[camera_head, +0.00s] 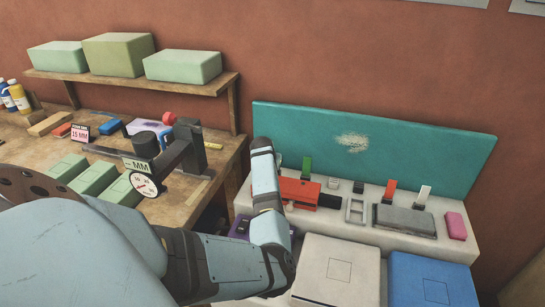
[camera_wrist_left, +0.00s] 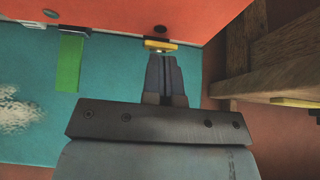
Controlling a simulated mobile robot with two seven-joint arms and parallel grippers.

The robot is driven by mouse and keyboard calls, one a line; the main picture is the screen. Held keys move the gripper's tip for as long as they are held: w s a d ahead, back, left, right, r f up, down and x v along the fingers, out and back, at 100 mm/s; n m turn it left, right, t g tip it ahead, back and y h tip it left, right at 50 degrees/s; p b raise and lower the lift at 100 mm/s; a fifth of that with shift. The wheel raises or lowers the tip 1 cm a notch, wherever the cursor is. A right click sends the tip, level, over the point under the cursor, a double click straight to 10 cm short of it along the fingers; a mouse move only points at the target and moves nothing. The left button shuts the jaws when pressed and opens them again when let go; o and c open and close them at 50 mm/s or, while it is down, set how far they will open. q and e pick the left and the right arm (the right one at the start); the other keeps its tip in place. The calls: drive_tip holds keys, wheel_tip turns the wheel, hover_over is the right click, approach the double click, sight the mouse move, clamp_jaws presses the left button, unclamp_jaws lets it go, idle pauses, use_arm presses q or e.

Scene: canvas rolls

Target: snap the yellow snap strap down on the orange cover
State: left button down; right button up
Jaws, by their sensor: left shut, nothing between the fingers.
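The orange cover (camera_head: 299,192) lies on the pale bench unit, partly hidden by my left arm in the head view; it fills the top of the wrist view (camera_wrist_left: 190,18). The yellow snap strap (camera_wrist_left: 160,45) shows in the left wrist view as a short foreshortened band at the cover's edge; my arm hides it in the head view. My left gripper (camera_wrist_left: 162,58) is shut and empty, its fingertips right at the yellow strap. Whether they touch it I cannot tell. A green strap (camera_head: 307,167) stands upright at the cover's back edge, also in the wrist view (camera_wrist_left: 70,62).
A teal board (camera_head: 400,150) rises behind the pale bench unit. A grey cover (camera_head: 404,219) with upright orange (camera_head: 390,186) and white (camera_head: 423,194) straps sits to the right. White (camera_head: 336,270) and blue (camera_head: 432,281) boxes stand in front. A wooden workbench (camera_head: 190,190) is at left.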

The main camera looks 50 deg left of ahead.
use_arm(q)
drive_tip(key=shift+s+d+f+t+y, duration=0.1)
drive_tip(key=shift+s+f+t+y, duration=0.2)
drive_tip(key=shift+f+t, duration=0.25)
drive_tip(key=shift+s+d+f+t+y, duration=0.1)
drive_tip(key=shift+s+f+t+y, duration=0.15)
drive_tip(key=shift+f+t, duration=0.3)
drive_tip(key=shift+s+d+f+t+y+b, duration=0.15)
drive_tip(key=shift+f+t+y+b, duration=0.2)
drive_tip(key=shift+t+b, duration=0.25)
drive_tip(key=shift+f, duration=0.2)
